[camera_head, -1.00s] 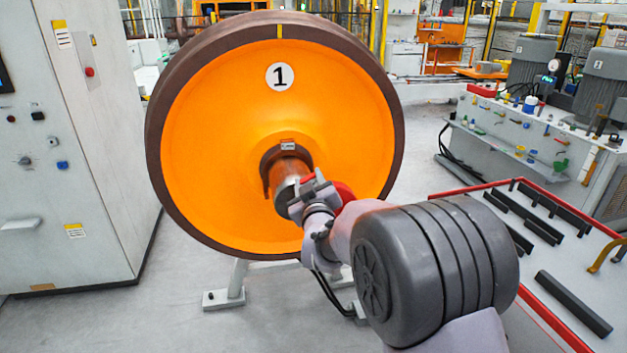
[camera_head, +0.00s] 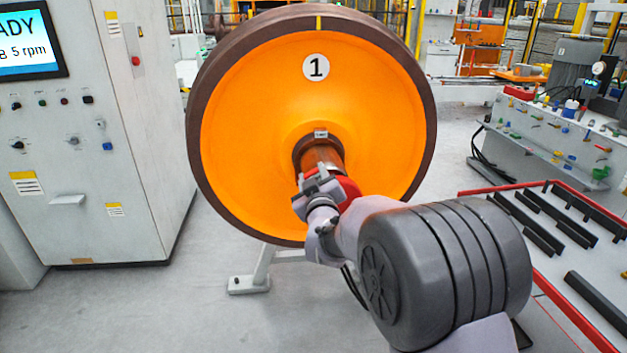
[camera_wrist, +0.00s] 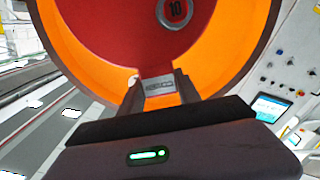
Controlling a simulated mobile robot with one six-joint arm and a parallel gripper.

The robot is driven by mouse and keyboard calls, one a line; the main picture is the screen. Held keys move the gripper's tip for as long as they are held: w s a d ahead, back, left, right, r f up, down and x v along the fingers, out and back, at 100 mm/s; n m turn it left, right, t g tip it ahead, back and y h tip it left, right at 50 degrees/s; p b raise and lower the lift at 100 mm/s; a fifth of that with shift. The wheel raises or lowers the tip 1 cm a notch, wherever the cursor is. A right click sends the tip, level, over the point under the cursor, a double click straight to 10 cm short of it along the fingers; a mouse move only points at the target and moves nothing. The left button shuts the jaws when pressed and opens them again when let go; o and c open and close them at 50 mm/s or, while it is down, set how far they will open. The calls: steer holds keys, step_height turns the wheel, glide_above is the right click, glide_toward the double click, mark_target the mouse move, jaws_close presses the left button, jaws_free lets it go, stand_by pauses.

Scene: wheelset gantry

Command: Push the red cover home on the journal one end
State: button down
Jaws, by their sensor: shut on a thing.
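The journal (camera_head: 322,157), a copper-brown stub with a dark collar, sticks out from the middle of the orange wheel marked 1 (camera_head: 255,130). My gripper (camera_head: 319,186) is just in front of its end and hides the end face. The red cover (camera_head: 349,188) shows mostly to the right behind the gripper. In the wrist view the red cover (camera_wrist: 100,35) is a large round red face with a badge reading 10, against the orange wheel. My gripper (camera_wrist: 160,90) is shut on the cover there. Whether the cover touches the journal cannot be told.
A grey control cabinet (camera_head: 85,190) with a lit screen (camera_head: 30,42) stands at left. A red-edged table (camera_head: 545,270) with black bars lies at right, near my arm. A workbench (camera_head: 560,140) stands behind it. The floor at front left is clear.

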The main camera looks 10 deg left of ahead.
steer(key=x, duration=0.5)
steer(key=shift+w+r+p, duration=0.1)
steer(key=shift+w+p, duration=0.05)
steer(key=shift+p, duration=0.25)
steer(key=shift+b, duration=1.2)
stand_by(0.6)
steer(key=shift+w+a, duration=0.1)
stand_by(0.4)
steer(key=shift+w, duration=0.35)
steer(key=shift+p+x, duration=0.55)
steer(key=shift+x, duration=0.65)
steer(key=c, duration=0.8)
jaws_free()
steer(key=shift+a, duration=0.1)
steer(key=shift+o, duration=0.2)
